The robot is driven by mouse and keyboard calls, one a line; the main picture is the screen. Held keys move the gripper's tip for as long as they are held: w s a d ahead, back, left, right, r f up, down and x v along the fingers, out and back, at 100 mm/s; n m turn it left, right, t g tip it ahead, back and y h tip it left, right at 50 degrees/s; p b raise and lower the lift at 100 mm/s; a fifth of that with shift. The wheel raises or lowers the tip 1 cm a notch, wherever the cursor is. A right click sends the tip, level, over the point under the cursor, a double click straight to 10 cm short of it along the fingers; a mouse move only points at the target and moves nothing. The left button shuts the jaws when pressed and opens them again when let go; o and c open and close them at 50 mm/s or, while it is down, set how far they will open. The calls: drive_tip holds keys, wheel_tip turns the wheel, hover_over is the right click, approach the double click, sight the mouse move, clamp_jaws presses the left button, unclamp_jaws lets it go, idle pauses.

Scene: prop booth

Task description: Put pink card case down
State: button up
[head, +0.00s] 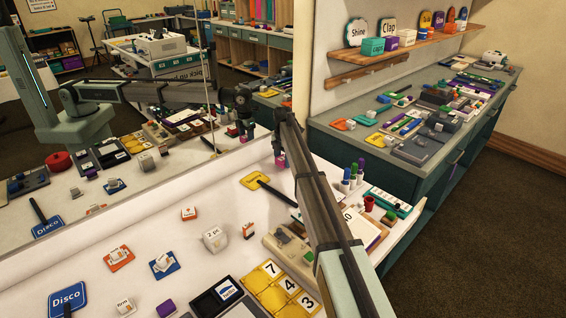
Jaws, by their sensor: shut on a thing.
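My arm reaches up and away from the lower right, over the white table (75,255). My gripper (278,150) is at the far end, beside the mirror's right edge, partly hidden by my own arm. It is shut on the pink card case (280,163), a small magenta block hanging below the jaws. The case seems to be above the tabletop, but I cannot tell how high. The mirror also shows the gripper and case.
The large mirror (130,190) stands along the table's back. Nearby are a yellow paddle sign (255,180), marker pens (348,178) and a red cup (369,203). Small boxes, cards, a blue Disco sign (67,299) and a yellow number tray (271,296) occupy the front.

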sight(283, 158)
drive_tip(key=shift+f, duration=0.7)
drive_tip(key=shift+f, duration=0.15)
drive_tip(key=o, duration=1)
drive_tip(key=shift+o, duration=0.2)
wheel_tip(283, 158, up, 12)
